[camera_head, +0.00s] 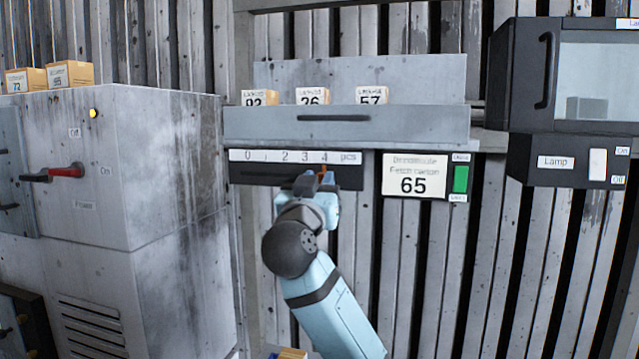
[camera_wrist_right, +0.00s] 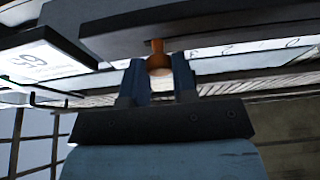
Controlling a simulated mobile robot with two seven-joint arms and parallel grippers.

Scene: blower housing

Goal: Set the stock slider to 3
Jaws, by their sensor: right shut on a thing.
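The stock slider is a dark bar (camera_head: 262,174) under a white scale strip (camera_head: 292,157) marked 0 to 4 and "pcs". Its small orange knob (camera_head: 322,174) stands about below the 4, partly hidden by my fingers. My right gripper (camera_head: 319,177) reaches up to it from below. In the right wrist view, the orange knob (camera_wrist_right: 157,47) sits at the tips of my right gripper (camera_wrist_right: 158,68), between the two fingers, which are shut on it. My left gripper is not in view.
Right of the slider are a sign (camera_head: 414,177) reading 65 and a green switch (camera_head: 461,179). A grey cabinet (camera_head: 160,170) with a red handle (camera_head: 66,171) stands left. A lamp box (camera_head: 556,162) hangs right.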

